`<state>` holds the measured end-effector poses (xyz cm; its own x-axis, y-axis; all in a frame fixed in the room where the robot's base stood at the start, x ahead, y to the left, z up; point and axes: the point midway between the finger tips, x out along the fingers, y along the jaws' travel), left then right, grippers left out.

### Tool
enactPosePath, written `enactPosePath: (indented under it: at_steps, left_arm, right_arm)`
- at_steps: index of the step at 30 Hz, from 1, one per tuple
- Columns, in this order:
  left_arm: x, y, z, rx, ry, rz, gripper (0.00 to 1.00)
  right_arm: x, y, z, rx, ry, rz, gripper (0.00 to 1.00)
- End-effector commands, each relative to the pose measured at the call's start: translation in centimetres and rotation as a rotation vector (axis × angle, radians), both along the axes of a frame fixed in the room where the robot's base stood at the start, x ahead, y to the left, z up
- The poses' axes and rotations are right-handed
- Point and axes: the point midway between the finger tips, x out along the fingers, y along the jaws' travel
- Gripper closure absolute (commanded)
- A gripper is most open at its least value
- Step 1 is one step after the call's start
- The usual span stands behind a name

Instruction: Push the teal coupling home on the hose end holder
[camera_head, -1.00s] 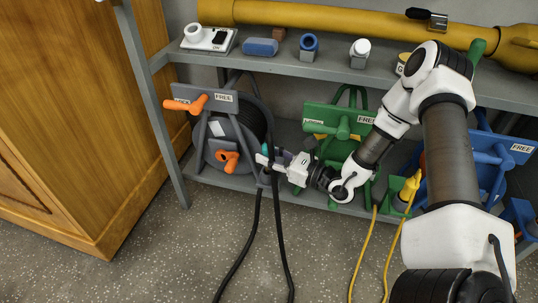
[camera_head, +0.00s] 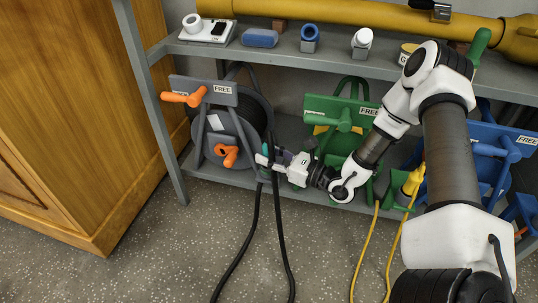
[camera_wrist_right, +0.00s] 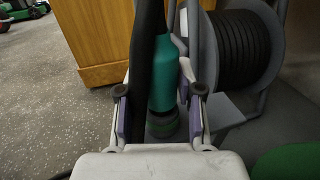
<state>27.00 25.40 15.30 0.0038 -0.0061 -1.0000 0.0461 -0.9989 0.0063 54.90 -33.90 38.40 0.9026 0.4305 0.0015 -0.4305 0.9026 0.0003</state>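The teal coupling (camera_wrist_right: 163,75) stands upright in the right wrist view, with a dark green ribbed ring (camera_wrist_right: 162,125) at its near end. A black hose (camera_wrist_right: 146,40) runs close along the coupling's left side, between the fingers. In the head view my right gripper (camera_head: 268,162) is in front of the grey reel (camera_head: 205,125), and the coupling is mostly hidden. I cannot make out the hose end holder clearly. My left gripper is not in view.
A green reel (camera_head: 340,118) and a blue reel (camera_head: 490,145) stand to the right under a grey shelf (camera_head: 330,65). A wooden cabinet (camera_head: 75,110) is at left. The floor in front has free room.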

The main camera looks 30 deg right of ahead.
Motion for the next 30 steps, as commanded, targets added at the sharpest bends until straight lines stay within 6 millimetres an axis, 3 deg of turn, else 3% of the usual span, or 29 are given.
enactPosePath:
  at_steps: [14, 24, 30]
  left_arm:
    - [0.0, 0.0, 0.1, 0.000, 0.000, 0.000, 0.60]
    - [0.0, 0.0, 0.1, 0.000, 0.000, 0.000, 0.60]
    - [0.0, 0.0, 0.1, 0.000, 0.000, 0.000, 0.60]
  right_arm:
    - [-0.5, -0.4, 0.1, 0.002, 0.001, -0.003, 0.38]
    - [-4.8, -2.5, 0.2, 0.007, -0.005, -0.008, 0.38]
    - [-6.2, -3.3, 0.2, 0.005, -0.001, -0.009, 0.38]
